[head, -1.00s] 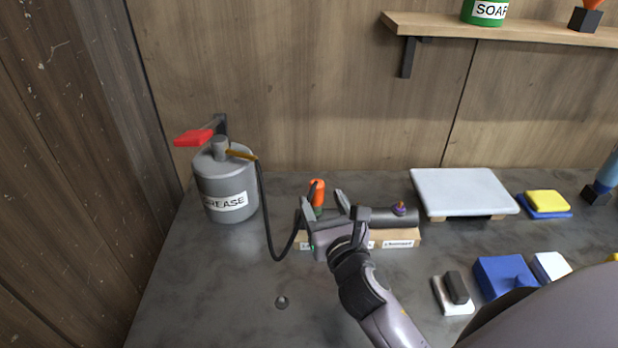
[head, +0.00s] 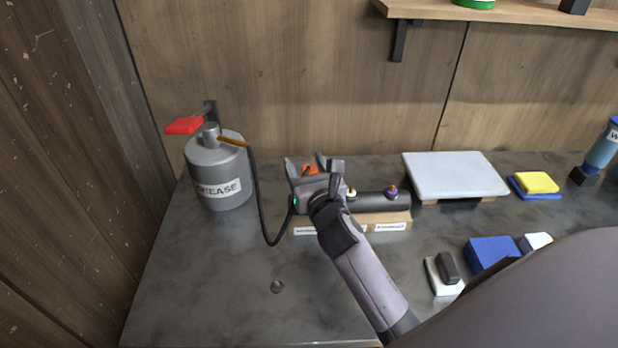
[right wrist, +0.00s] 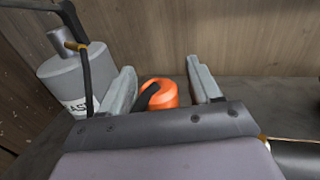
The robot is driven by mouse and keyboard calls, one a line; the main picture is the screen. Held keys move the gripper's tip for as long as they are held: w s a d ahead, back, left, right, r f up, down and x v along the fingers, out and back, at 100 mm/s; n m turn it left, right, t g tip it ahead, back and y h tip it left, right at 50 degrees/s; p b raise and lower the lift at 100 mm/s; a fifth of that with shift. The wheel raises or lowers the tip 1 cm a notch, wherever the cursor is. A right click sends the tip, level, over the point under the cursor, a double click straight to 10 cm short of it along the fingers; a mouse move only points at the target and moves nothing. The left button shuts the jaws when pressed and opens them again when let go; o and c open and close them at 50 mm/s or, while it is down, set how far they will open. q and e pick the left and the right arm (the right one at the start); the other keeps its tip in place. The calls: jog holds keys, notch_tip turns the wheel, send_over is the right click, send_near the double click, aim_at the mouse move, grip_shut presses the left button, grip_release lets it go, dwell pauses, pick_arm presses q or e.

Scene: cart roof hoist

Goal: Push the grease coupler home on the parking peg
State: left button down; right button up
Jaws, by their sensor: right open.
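The orange grease coupler (head: 310,170) is at the end of a black hose, near the left end of the wooden block. In the right wrist view the coupler (right wrist: 161,94) shows between the fingers, nearer the left one, with the hose end crossing it. My right gripper (head: 312,165) is open around the coupler, with a clear gap to the right finger. The parking peg and the coupler's lower end are hidden behind my gripper, so I cannot tell how far the coupler sits on it. My left gripper is not in view.
The grey grease drum (head: 213,165) with a red handle (head: 184,125) stands left, its hose (head: 262,215) looping to the coupler. A dark cylinder (head: 376,202) lies on the labelled wooden block (head: 378,219). A white slab (head: 455,174) is further right.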

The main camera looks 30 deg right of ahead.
jog(key=c, duration=1)
jog(key=shift+r, duration=0.15)
jog(key=shift+c, duration=0.2)
